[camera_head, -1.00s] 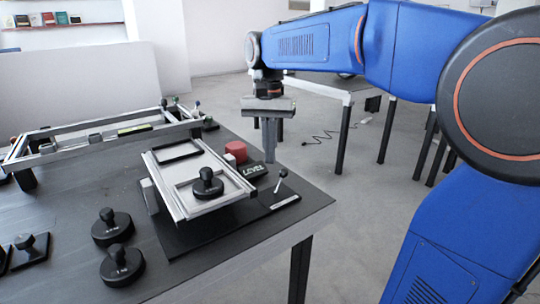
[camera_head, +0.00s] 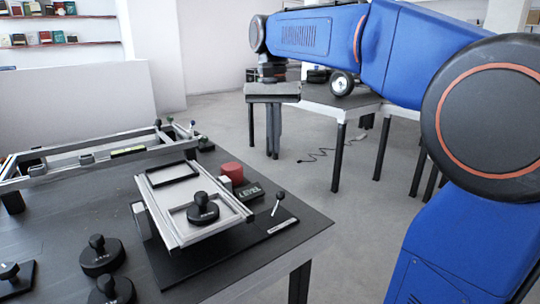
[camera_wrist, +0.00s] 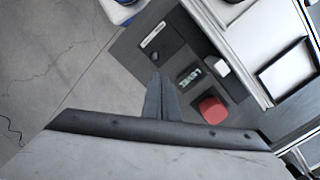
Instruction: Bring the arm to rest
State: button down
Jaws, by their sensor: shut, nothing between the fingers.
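My blue arm (camera_head: 300,38) reaches in from the right side of the head view. My gripper (camera_head: 273,150) hangs from its end, fingers pointing down, beyond the far right corner of the dark table (camera_head: 60,225). The fingers are together with nothing between them. In the wrist view my gripper (camera_wrist: 160,80) also shows as one closed grey wedge, with the table corner and floor below it. It appears apart from everything.
A tilted frame plate (camera_head: 225,232) carries a black knobbed weight (camera_head: 202,208). More knobbed weights (camera_head: 101,256) are at the front. A second table (camera_head: 335,105) stands behind.

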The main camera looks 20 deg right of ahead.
jog(key=shift+w+d+r, duration=0.1)
jog(key=shift+d+r, duration=0.1)
jog(key=shift+r, duration=0.4)
jog(key=s+d+f+n+t, duration=0.2)
jog(key=s+f+n+t, duration=0.4)
jog(key=s+f, duration=1.6)
notch_tip(320, 180, down, 3)
jog(key=shift+r+n, duration=0.2)
jog(key=shift+n, duration=0.5)
